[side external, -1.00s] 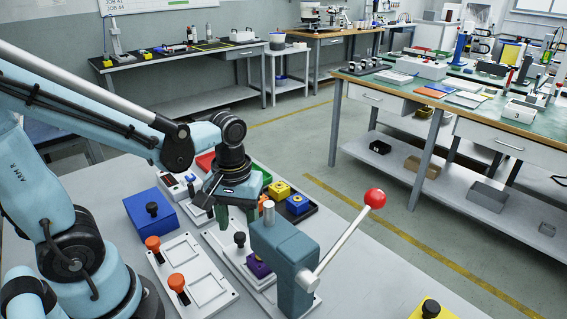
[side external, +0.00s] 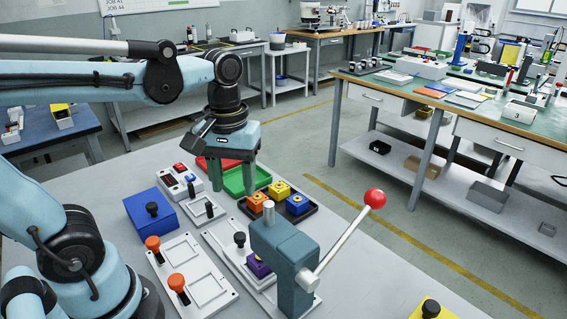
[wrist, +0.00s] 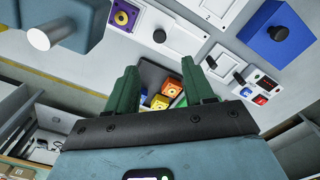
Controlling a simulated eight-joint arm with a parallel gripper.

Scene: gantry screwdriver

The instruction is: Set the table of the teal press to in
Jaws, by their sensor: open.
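The teal press (side external: 285,250) stands at the front of the bench, with a grey ram and a long lever ending in a red ball (side external: 375,198). Its pale sliding table (side external: 226,249) carries a black knob (side external: 239,239) and a purple block (side external: 258,266), partly hidden by the press head. In the wrist view the purple block (wrist: 122,17) and knob (wrist: 159,37) lie clear of the press head (wrist: 78,22). My gripper (side external: 233,188) is open and empty, raised behind the press near the trays; its green fingers (wrist: 163,85) are well apart.
A dark tray (side external: 312,212) holds yellow, orange and blue blocks. Red (side external: 206,163) and green (side external: 233,182) trays lie behind. A blue box (side external: 150,212), a control box (side external: 180,180) and white plates with orange knobs (side external: 152,243) stand left.

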